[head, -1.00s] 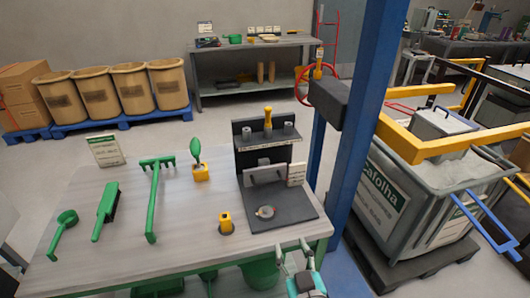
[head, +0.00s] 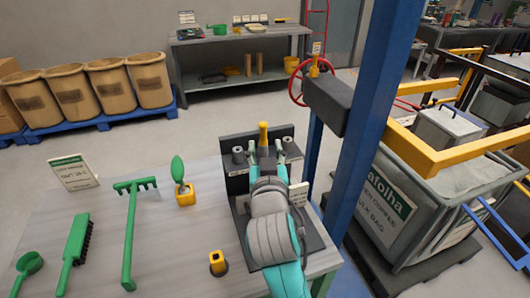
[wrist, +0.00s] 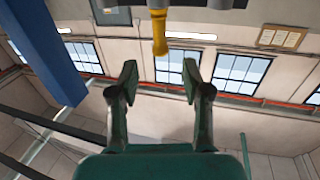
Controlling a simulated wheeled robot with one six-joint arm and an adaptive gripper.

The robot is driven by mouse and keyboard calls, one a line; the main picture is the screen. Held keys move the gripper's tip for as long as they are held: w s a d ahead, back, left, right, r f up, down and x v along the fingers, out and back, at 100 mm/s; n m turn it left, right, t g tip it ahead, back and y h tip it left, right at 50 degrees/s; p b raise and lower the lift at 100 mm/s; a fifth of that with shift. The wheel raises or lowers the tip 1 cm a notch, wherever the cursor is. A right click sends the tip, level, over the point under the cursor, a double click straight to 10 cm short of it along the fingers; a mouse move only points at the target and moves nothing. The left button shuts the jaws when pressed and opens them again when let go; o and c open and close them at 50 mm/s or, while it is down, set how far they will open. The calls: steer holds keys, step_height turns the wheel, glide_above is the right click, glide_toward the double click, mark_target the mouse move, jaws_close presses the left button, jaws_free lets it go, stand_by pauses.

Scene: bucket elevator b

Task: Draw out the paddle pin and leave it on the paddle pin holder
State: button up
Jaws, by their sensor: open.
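The paddle pin, seen as a yellow handle (head: 263,134), stands upright at the top of a dark stand (head: 286,133), between two grey cylinders. Its handle also shows in the wrist view (wrist: 159,34), centred ahead of the fingers. My gripper (head: 266,158) is open and empty in front of the stand, close to the handle. In the wrist view my gripper (wrist: 160,78) has its fingers apart with nothing between them. A small yellow block with a dark opening, which looks like the paddle pin holder (head: 218,262), sits on the table left of my arm. My arm hides much of the stand.
On the grey table (head: 165,240) lie a green rake (head: 130,230), a green brush (head: 74,250) and a green scoop (head: 30,268). A green-handled tool stands in another yellow block (head: 186,196). A blue post (head: 365,130) rises right of the stand.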

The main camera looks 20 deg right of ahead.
mark_target(264, 131)
steer(key=x, duration=0.8)
steer(key=shift+w+d, duration=0.15)
steer(key=shift+w, duration=0.25)
jaws_close()
